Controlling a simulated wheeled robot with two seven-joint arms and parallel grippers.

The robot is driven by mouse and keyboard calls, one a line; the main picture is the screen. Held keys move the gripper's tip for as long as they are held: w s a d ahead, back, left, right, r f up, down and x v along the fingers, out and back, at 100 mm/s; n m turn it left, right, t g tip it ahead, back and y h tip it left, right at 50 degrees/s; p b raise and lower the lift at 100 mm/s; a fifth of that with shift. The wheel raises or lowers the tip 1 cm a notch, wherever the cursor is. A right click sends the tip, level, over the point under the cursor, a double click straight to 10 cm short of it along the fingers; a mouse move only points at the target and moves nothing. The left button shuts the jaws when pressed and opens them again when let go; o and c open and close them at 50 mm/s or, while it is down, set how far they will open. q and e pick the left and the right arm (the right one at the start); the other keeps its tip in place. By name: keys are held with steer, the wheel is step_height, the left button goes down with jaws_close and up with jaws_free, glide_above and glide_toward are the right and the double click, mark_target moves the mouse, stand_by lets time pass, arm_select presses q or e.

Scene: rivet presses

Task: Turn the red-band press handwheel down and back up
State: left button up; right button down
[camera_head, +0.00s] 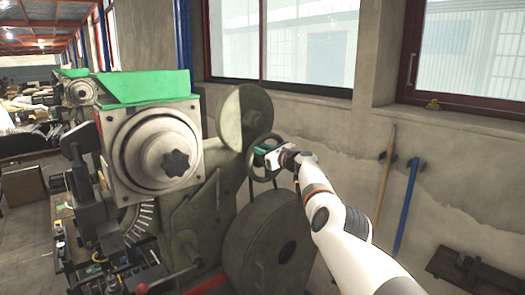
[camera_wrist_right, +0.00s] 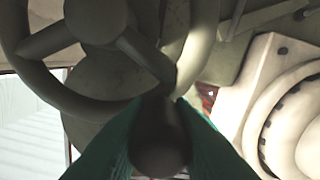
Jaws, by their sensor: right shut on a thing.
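The dark handwheel (camera_head: 252,172) stands on the right side of the large green-grey press (camera_head: 225,215), below a round half-disc guard. In the right wrist view its rim (camera_wrist_right: 55,95) and spokes fill the upper left. My right gripper (camera_head: 262,152) reaches it from the right. Its green fingers are shut on the wheel's dark, rounded handle (camera_wrist_right: 160,135), which sits between them. The fingers cover the handle's sides. A small patch of red shows beside the fingers in the wrist view; I cannot tell if it is the band. My left gripper is not in view.
A large round flywheel cover (camera_head: 262,245) lies just below the handwheel. The press head with its white plate (camera_head: 153,150) and green top is to the left. A concrete wall with windows stands behind. A wooden pole (camera_head: 385,172) and a blue bar (camera_head: 406,205) lean there.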

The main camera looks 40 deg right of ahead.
steer(key=shift+d+r, duration=0.1)
stand_by(0.4)
steer(key=c, duration=1.3)
jaws_free()
steer(key=shift+o, duration=0.2)
steer(key=shift+d, duration=0.1)
steer(key=shift+s, duration=0.1)
steer(key=shift+s+d+f, duration=0.2)
steer(key=shift+s+d, duration=0.1)
steer(key=shift+s, duration=0.15)
steer(key=shift+s+a+r+p, duration=0.1)
steer(key=shift+s+a+p, duration=0.3)
steer(key=shift+s, duration=0.3)
steer(key=s+d+b, duration=0.1)
steer(key=s+b, duration=0.2)
steer(key=s, duration=0.6)
steer(key=shift+s+b, duration=0.25)
steer(key=shift+b, duration=0.15)
